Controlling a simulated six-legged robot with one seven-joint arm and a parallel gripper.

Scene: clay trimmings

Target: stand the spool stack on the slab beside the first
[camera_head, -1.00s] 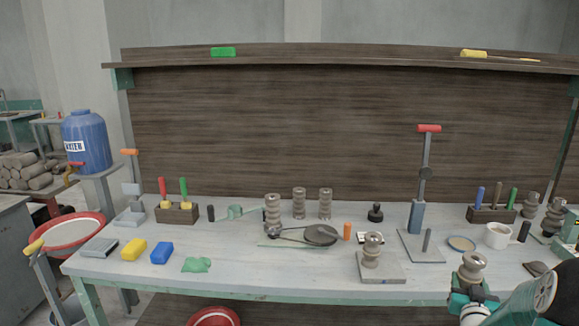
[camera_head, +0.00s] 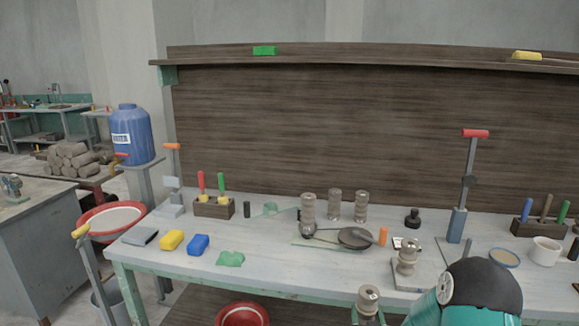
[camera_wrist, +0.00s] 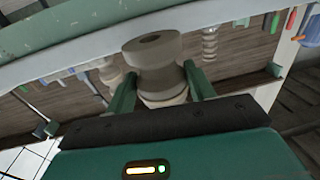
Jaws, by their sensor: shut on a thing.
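My gripper (camera_wrist: 159,72) is shut on a grey-brown spool stack (camera_wrist: 152,50), with one finger on each side of its lower part. The held stack also shows at the bottom of the head view (camera_head: 368,298), upright in front of the bench's front edge; its lower part is cut off. The first spool stack (camera_head: 407,255) stands upright on the pale square slab (camera_head: 428,272) near the front of the bench. The held stack is left of the slab in the picture and apart from it. My arm covers the slab's right side.
An orange cylinder (camera_head: 383,236) and a red-handled upright post (camera_head: 466,185) stand near the slab. The bench front is clear between the green lump (camera_head: 230,259) and slab.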

